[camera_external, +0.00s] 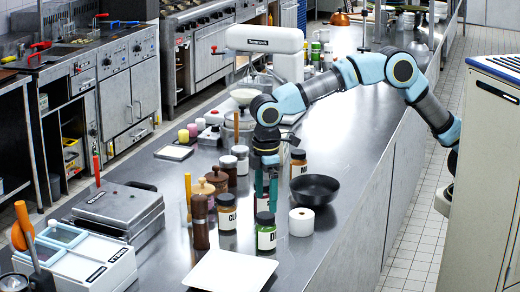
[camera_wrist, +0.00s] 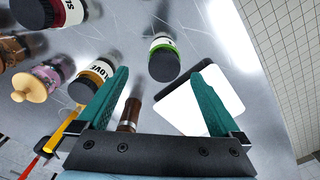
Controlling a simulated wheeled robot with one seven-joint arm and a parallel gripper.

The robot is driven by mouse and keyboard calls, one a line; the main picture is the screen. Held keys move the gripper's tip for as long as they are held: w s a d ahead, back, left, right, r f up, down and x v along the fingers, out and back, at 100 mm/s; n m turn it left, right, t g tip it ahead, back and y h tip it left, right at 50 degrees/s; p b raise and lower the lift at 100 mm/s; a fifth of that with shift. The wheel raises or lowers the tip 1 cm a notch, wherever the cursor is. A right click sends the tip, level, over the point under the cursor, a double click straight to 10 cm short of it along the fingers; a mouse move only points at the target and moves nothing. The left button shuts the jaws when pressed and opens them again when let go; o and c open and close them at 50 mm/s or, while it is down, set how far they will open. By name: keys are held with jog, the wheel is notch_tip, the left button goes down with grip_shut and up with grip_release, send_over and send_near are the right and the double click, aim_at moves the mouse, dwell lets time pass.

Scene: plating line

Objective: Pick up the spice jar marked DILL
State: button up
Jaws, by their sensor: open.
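The jar with a green-banded label reading "DI…" (camera_external: 266,234) stands upright on the steel counter, with a dark lid; the rest of its label is hidden. In the wrist view a dark-lidded jar with a green band (camera_wrist: 163,58), apparently the same one, lies ahead between the lines of my fingers. My gripper (camera_external: 266,203) points down with teal fingers just above and behind this jar. In the wrist view my gripper (camera_wrist: 163,68) is open and holds nothing. I cannot tell the exact gap between fingertips and lid.
A clove jar (camera_external: 227,212) and a brown pepper mill (camera_external: 200,225) stand left of it. A white paper roll (camera_external: 301,221) and black bowl (camera_external: 315,188) stand right. More jars stand behind; the counter's right side is clear.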

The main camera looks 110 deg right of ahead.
aim_at(266, 226)
notch_tip(266, 226, down, 3)
jog(key=shift+f, duration=0.15)
jog(key=shift+w+a+f+p, duration=0.15)
jog(key=shift+f+p, duration=0.55)
jog(key=shift+f, duration=0.7)
jog(key=shift+a+f+p, duration=0.2)
jog(key=shift+f+p, duration=0.45)
jog(key=shift+f, duration=0.7)
grip_shut()
jog(key=shift+r, duration=0.15)
